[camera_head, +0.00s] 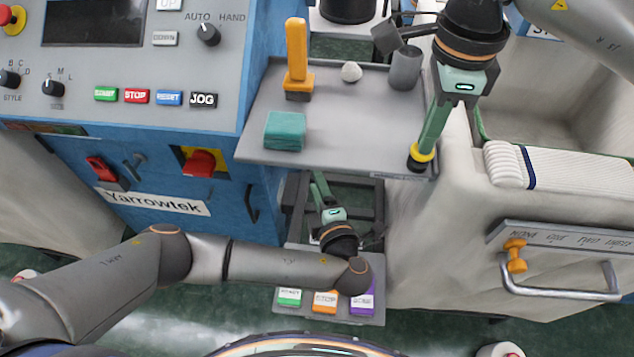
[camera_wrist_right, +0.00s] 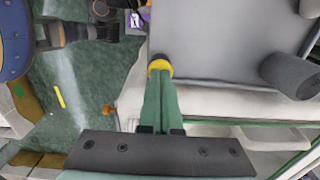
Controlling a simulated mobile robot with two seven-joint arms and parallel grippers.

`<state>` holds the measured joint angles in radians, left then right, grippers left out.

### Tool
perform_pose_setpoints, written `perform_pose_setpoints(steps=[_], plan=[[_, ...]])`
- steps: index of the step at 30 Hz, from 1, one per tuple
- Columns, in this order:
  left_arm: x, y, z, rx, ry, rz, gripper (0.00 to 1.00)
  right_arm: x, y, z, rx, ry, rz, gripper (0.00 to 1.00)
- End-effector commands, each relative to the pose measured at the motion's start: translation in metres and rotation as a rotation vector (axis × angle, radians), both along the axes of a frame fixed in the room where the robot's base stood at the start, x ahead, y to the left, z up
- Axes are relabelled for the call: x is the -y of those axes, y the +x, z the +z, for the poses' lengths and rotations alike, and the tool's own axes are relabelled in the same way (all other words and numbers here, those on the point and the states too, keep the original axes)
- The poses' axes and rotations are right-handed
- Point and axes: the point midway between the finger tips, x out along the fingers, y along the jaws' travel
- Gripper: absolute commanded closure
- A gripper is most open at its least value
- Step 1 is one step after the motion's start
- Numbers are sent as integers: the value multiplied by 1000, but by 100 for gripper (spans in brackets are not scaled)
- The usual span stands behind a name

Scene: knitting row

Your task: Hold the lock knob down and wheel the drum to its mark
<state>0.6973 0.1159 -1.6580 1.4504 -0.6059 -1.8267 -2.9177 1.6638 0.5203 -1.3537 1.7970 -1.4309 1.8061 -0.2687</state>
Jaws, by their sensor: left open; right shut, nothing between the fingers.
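A black knob with a yellow collar (camera_head: 421,155) sits at the front right corner of the grey shelf (camera_head: 345,150), and the collar also shows in the right wrist view (camera_wrist_right: 160,66). My right gripper (camera_head: 426,144) points down with its fingers together, their tips at the knob's top; whether they press it cannot be told. My left gripper (camera_head: 319,188) is open below the shelf's front edge, its fingers reaching up and partly under the shelf. I cannot make out the drum or its mark; the shelf and my left arm hide much of that space.
On the shelf are an orange-handled tool (camera_head: 296,50), a teal block (camera_head: 285,131), a white ball (camera_head: 351,71) and a grey cup (camera_head: 405,68). A button panel (camera_head: 335,310) lies below my left arm. The blue machine (camera_head: 225,195) stands left, a pale bin (camera_head: 440,250) right.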

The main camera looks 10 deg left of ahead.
Motion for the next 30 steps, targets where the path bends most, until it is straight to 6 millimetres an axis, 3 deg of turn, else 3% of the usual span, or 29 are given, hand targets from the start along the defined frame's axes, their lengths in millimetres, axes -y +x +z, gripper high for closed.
perform_pose_setpoints(steps=[11,30], plan=[[0,0,1,0,0,-1,42,0,-2,-3,-12,-5,4,100],[0,0,33,0,0,-1,42,0,-1,50,-3,-1,1,100]])
